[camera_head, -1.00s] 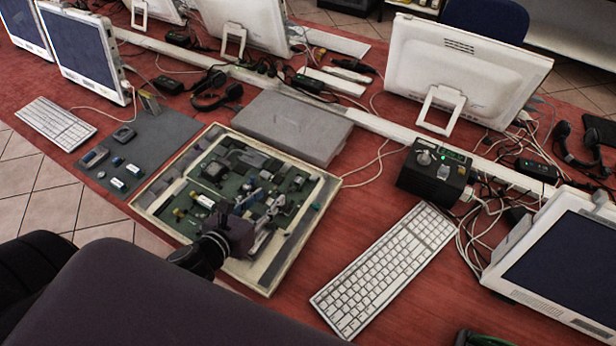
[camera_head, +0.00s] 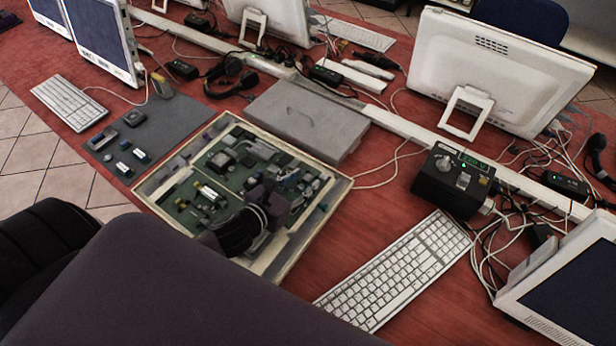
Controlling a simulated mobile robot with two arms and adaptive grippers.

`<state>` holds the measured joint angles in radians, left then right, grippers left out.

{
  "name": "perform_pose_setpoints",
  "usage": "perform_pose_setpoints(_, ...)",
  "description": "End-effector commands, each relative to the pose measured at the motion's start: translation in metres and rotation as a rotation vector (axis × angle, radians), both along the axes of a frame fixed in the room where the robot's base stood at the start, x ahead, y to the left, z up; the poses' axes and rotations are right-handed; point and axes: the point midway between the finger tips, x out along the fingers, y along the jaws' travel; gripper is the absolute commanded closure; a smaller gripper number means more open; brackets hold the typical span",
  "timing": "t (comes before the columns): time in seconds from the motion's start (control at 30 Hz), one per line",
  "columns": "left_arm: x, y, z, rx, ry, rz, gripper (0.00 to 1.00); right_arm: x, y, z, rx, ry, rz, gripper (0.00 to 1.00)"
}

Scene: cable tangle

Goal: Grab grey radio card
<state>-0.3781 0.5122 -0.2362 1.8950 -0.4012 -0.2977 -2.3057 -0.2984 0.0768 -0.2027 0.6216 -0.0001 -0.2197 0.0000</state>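An open shallow case (camera_head: 150,190) with a pale rim holds a green board with several small parts, among them a grey block (camera_head: 222,160) and a pale cylinder (camera_head: 209,192). I cannot tell which part is the grey radio card. My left gripper (camera_head: 284,203) is over the lower right part of the case, pointing into it. My own wrist hides much of its fingers and the parts below, so I cannot tell whether it is open or holds anything. My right gripper is not in view.
A closed grey case (camera_head: 310,122) lies behind the open one. A grey mat (camera_head: 172,124) with several small devices lies at left. A white keyboard (camera_head: 398,272), a black box (camera_head: 452,182) and loose cables (camera_head: 487,250) are at right. Bare red table lies between.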

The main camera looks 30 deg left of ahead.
Motion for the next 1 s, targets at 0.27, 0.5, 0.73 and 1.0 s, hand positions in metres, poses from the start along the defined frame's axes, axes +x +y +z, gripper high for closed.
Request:
perform_pose_setpoints(0.27, 0.013, -0.002, -0.006, 0.0, 0.001, 0.0, 0.64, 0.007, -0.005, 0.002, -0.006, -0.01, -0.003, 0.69)
perform_pose_setpoints(0.5, 0.013, -0.002, -0.006, -0.001, 0.001, 0.0, 0.75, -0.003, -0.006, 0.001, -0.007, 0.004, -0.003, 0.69)
perform_pose_setpoints(0.73, 0.013, -0.002, -0.006, -0.001, 0.001, 0.0, 0.92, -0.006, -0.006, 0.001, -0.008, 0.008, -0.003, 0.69)
perform_pose_setpoints(1.0, 0.013, -0.001, -0.004, 0.0, 0.001, 0.0, 0.92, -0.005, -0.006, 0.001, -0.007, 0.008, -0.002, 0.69)
